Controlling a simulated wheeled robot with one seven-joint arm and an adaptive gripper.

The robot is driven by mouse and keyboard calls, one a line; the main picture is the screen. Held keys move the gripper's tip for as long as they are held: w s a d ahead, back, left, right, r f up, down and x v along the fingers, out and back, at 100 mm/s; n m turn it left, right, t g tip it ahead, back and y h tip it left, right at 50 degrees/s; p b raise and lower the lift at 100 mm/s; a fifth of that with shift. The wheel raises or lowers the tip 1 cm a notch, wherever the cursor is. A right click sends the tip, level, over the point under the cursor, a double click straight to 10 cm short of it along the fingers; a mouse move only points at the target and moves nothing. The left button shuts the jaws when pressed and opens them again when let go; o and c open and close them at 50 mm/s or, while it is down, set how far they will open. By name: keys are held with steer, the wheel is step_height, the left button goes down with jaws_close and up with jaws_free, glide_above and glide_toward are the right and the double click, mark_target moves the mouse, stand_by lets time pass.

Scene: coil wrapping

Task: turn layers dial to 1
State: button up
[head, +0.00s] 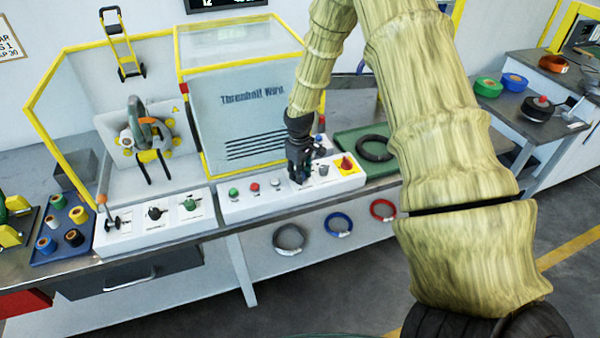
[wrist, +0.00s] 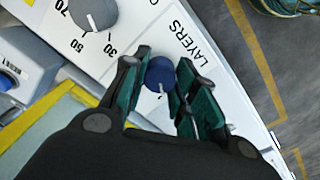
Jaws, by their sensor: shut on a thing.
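The layers dial (wrist: 159,72) is a round blue knob with a small pale mark, beside the printed word LAYERS on a white panel in the wrist view. My gripper (wrist: 163,80) is shut on it, with one green-padded finger on each side. The pointer's number cannot be read, as the fingers and wrist hide part of the scale. In the head view my gripper (head: 298,170) reaches down to the white control panel (head: 240,206) and hides the dial.
A grey dial (wrist: 93,14) with printed numbers is close by on the panel. Green (head: 233,192) and red (head: 254,187) buttons are to the left, and a red knob on a yellow plate (head: 346,165) is to the right. The clear guard (head: 240,110) stands behind.

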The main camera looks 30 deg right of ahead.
steer(key=shift+n, duration=0.3)
steer(key=o, duration=1.1)
steer(key=shift+c, duration=0.2)
step_height(320, 180, up, 12)
steer(key=shift+a, duration=0.1)
stand_by(0.5)
